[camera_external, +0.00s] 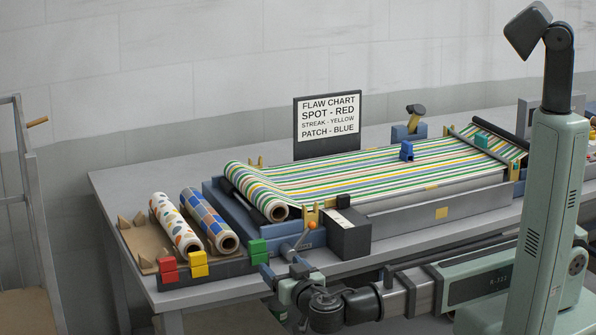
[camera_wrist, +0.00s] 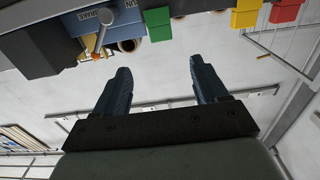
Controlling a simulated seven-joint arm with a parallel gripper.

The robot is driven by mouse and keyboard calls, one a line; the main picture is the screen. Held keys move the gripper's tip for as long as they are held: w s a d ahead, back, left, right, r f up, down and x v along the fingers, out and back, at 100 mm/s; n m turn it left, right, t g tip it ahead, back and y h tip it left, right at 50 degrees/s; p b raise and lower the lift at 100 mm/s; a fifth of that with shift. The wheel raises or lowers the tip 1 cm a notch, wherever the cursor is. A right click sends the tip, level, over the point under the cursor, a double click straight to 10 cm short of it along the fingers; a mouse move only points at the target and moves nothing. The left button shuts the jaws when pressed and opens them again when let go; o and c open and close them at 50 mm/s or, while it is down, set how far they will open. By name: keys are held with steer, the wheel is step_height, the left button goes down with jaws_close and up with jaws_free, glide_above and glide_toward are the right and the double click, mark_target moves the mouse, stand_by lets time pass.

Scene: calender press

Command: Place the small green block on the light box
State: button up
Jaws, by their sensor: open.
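A small green block (camera_external: 258,249) sits at the right end of the front edge of the roll rack. It also shows at the top of the wrist view (camera_wrist: 157,24). My gripper (camera_external: 284,272) is low in front of the table edge, just right of and below the green block. In the wrist view my gripper (camera_wrist: 160,66) has its two dark blue fingers wide apart, with nothing between them. The green block lies beyond the fingertips, apart from them. A long grey box (camera_external: 412,219), seemingly the light box, lies under striped fabric (camera_external: 370,172); the fabric hides its top.
Yellow (camera_external: 198,264) and red (camera_external: 168,270) blocks line the rack left of the green one. Two patterned rolls (camera_external: 174,223) lie behind them. A crank with an orange knob (camera_external: 312,225) stands close right. A blue block (camera_external: 406,151) and a teal piece (camera_external: 481,140) are on the fabric.

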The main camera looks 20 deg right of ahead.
mark_target(259, 245)
steer(key=w, duration=0.8)
steer(key=shift+w+f, duration=0.2)
steer(key=shift+w, duration=0.1)
steer(key=shift+w+a+r, duration=0.1)
steer(key=shift+w, duration=1.2)
steer(key=shift+w+a, duration=0.1)
steer(key=shift+w, duration=1.2)
steer(key=c, duration=1)
steer(key=shift+c, duration=0.2)
steer(key=shift+r, duration=5)
